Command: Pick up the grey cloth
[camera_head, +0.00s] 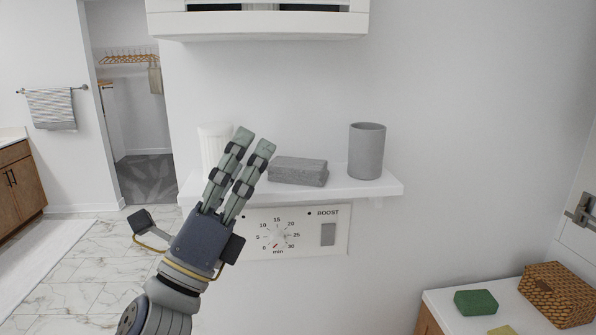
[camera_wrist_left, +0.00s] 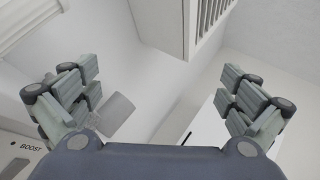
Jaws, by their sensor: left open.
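The grey cloth (camera_head: 298,171) is a folded, flat block lying on the white wall shelf (camera_head: 345,189), between a white ribbed cup (camera_head: 213,145) and a grey cup (camera_head: 367,150). My left gripper (camera_head: 254,140) is in front of the shelf, its fingers pointing up. In the head view the fingers overlap the white cup's right side and come close to the cloth's left end. The wrist view shows the left gripper (camera_wrist_left: 160,72) open, with nothing between its fingers. My right gripper is not in view.
A white wall unit (camera_head: 260,22) hangs above the shelf. A control panel (camera_head: 297,231) with a dial sits below it. At lower right, a white-topped cabinet (camera_head: 445,310) carries a green block (camera_head: 475,302) and a woven basket (camera_head: 556,293). A towel (camera_head: 51,108) hangs far left.

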